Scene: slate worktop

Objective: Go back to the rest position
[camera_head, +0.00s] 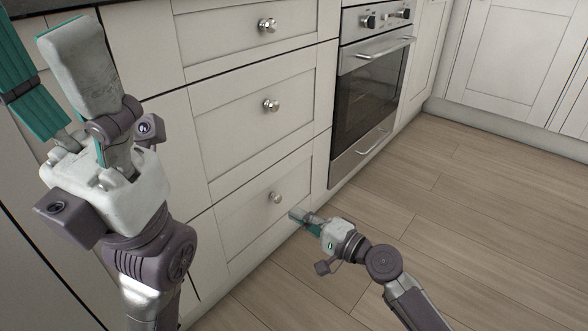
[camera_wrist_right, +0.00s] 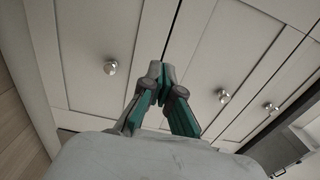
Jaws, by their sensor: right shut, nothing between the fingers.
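My left gripper (camera_head: 48,62) is large and close at the left of the head view. It points up, and its two fingers, with teal pads, stand apart with nothing between them. My right gripper (camera_head: 297,216) is low and farther off, with its fingertips in front of the bottom drawer (camera_head: 250,213) and near its knob (camera_head: 275,197). Its fingers are together and empty. In the right wrist view the fingertips (camera_wrist_right: 161,70) meet in front of the cabinet fronts; I cannot tell if they touch them.
White drawers with round knobs (camera_head: 271,105) stand shut behind my arms. An oven (camera_head: 368,90) with a bar handle is to their right. The wooden floor (camera_head: 470,220) at the right is clear. A dark worktop edge (camera_head: 50,6) shows at the top left.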

